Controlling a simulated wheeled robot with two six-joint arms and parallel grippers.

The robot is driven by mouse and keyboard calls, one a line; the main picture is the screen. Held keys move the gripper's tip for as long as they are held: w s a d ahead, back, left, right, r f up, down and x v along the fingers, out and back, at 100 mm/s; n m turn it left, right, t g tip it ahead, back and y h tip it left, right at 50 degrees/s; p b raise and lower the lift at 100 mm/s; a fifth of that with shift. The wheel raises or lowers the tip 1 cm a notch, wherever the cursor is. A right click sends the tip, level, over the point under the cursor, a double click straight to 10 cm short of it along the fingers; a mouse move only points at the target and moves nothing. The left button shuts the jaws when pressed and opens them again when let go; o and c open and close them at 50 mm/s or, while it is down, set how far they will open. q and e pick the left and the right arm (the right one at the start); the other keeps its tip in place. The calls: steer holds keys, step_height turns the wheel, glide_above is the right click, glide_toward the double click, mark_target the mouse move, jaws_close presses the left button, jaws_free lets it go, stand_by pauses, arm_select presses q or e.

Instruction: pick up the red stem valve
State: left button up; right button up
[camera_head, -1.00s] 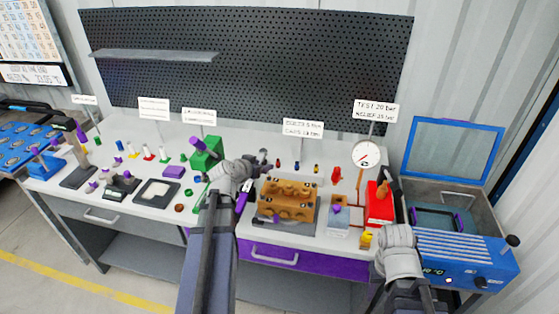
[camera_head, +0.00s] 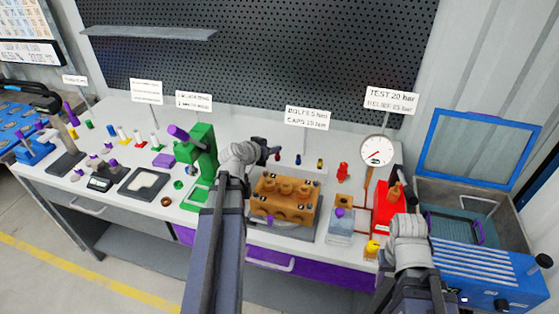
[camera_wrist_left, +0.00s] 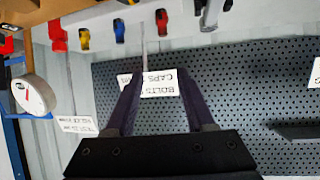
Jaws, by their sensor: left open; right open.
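A small piece with a red upright stem on a white base (camera_head: 138,138) stands on the left part of the bench, between a similar yellow one (camera_head: 124,134) and a green one (camera_head: 155,141). Another small red piece (camera_head: 278,155) stands at the back, by my left gripper; it also shows in the left wrist view (camera_wrist_left: 161,20). I cannot tell for certain which is the stem valve. My left gripper (camera_head: 272,152) is open above the back of the bench, with nothing seen held. My right gripper (camera_head: 408,193) is open beside the red box, partly hidden by its wrist.
A green press (camera_head: 200,150) stands between the left pieces and my left arm. A brown pump block (camera_head: 284,200) stands right of that arm. A red box (camera_head: 382,210), a gauge (camera_head: 377,150) and a blue open-lidded machine (camera_head: 460,270) are on the right. A perforated board (camera_head: 270,60) rises behind.

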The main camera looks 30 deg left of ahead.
mark_target(277, 156)
arm_select(q)
steer(key=f+b, duration=0.1)
steer(key=f, duration=0.1)
steer(key=f+b, duration=0.2)
steer(key=shift+w+f, duration=0.2)
steer(key=shift+f, duration=0.05)
arm_select(e)
steer(key=f, duration=0.4)
steer(key=shift+w+f, duration=0.2)
arm_select(q)
steer(key=shift+w, duration=0.1)
steer(key=shift+a+b+x, duration=0.15)
steer(key=shift+b+x, duration=0.55)
steer(key=shift+x, duration=0.6)
steer(key=shift+a+b+x, duration=0.2)
steer(key=shift+b+x, duration=0.45)
steer(key=shift+x, duration=0.65)
steer(key=shift+a+b+x, duration=0.15)
steer(key=shift+b+x, duration=0.55)
steer(key=shift+x, duration=0.6)
steer(key=shift+r, duration=0.1)
arm_select(e)
step_height(277, 156, down, 4)
steer(key=shift+r, duration=0.2)
arm_select(q)
jaws_close()
